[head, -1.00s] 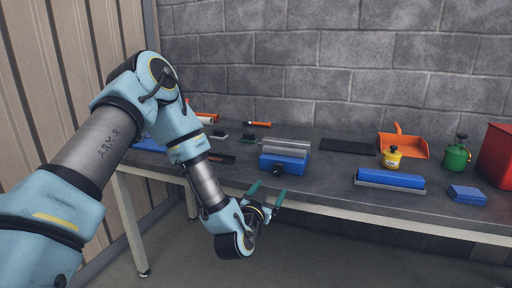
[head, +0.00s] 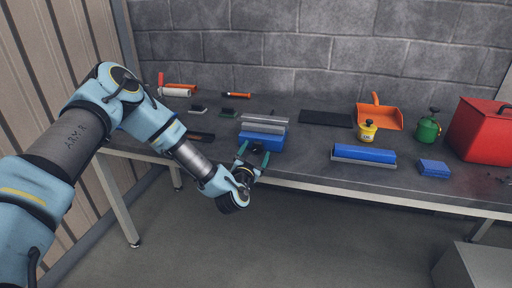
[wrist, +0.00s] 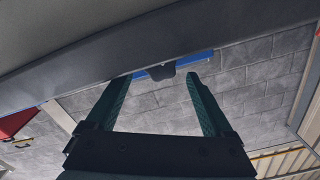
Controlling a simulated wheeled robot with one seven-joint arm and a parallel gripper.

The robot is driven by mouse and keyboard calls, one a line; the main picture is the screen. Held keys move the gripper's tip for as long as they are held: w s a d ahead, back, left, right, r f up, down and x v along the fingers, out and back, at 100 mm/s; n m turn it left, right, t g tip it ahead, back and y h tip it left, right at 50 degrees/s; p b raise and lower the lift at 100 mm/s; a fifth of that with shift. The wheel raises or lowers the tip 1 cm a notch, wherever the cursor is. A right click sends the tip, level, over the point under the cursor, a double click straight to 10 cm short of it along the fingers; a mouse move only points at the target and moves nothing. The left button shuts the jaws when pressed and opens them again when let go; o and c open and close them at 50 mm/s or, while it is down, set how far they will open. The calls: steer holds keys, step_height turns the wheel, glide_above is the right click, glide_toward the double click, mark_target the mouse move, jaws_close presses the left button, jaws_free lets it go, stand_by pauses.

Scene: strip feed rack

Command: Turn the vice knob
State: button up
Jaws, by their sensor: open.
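The blue vice (head: 275,142) with grey metal jaws (head: 264,125) sits at the front edge of the workbench. Its dark knob (head: 256,148) faces me at the front and is partly hidden by my gripper. My gripper (head: 254,153) is open, its two green fingers pointing at the vice front. In the wrist view, the dark knob (wrist: 162,71) shows between and about level with the tips of my gripper (wrist: 159,77), with a strip of the blue vice (wrist: 196,58) behind it. The fingers look apart from the knob on both sides.
The workbench edge (head: 330,183) runs just by my gripper. A blue block on a grey base (head: 364,154), a small blue box (head: 434,168), a yellow can (head: 367,132), a green can (head: 428,128), an orange dustpan (head: 378,114) and a red box (head: 485,132) stand to the right.

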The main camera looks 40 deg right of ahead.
steer(key=shift+w+d, duration=0.25)
steer(key=shift+d, duration=0.2)
steer(key=c, duration=1.4)
